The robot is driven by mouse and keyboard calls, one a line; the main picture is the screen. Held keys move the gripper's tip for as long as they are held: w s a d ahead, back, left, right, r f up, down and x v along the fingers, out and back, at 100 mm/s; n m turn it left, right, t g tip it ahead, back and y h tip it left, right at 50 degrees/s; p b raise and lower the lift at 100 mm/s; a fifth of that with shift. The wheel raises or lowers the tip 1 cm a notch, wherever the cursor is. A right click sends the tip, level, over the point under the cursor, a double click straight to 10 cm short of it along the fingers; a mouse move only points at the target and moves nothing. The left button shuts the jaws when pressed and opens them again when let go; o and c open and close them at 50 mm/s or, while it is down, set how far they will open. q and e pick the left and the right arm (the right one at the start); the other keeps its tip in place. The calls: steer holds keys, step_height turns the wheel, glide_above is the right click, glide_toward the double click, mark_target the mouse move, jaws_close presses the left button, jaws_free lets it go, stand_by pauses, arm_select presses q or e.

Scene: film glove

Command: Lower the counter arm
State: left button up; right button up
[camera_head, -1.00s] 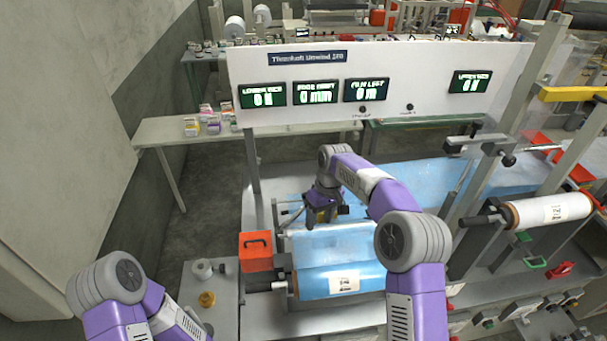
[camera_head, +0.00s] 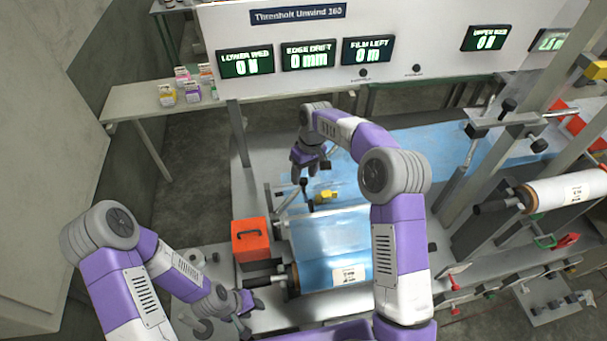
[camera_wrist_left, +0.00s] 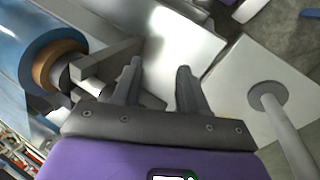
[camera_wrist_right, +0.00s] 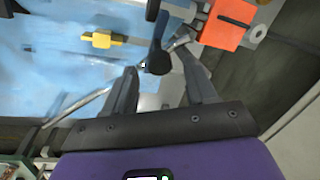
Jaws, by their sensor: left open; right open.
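A thin metal lever with a dark knob (camera_head: 304,183) stands beside the blue film, and I take it for the counter arm, though no label shows. In the right wrist view its dark knob (camera_wrist_right: 158,60) appears between my fingertips; I cannot tell if they touch it. My right gripper (camera_head: 312,168) is open just above the knob. A yellow block (camera_head: 327,196) sits on the film next to it. My left gripper (camera_head: 248,302) is open and empty, low near the end of the film roll (camera_head: 346,272). The roll's brown core (camera_wrist_left: 55,66) shows in the left wrist view.
An orange box (camera_head: 250,240) stands left of the film. A display panel (camera_head: 400,35) spans the back. A second film roll (camera_head: 560,191) is on the right, among posts and brackets. A side table (camera_head: 140,104) with small cartons stands back left.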

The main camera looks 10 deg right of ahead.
steer(key=shift+s+a+f, duration=0.1)
steer(key=shift+f, duration=0.6)
jaws_close()
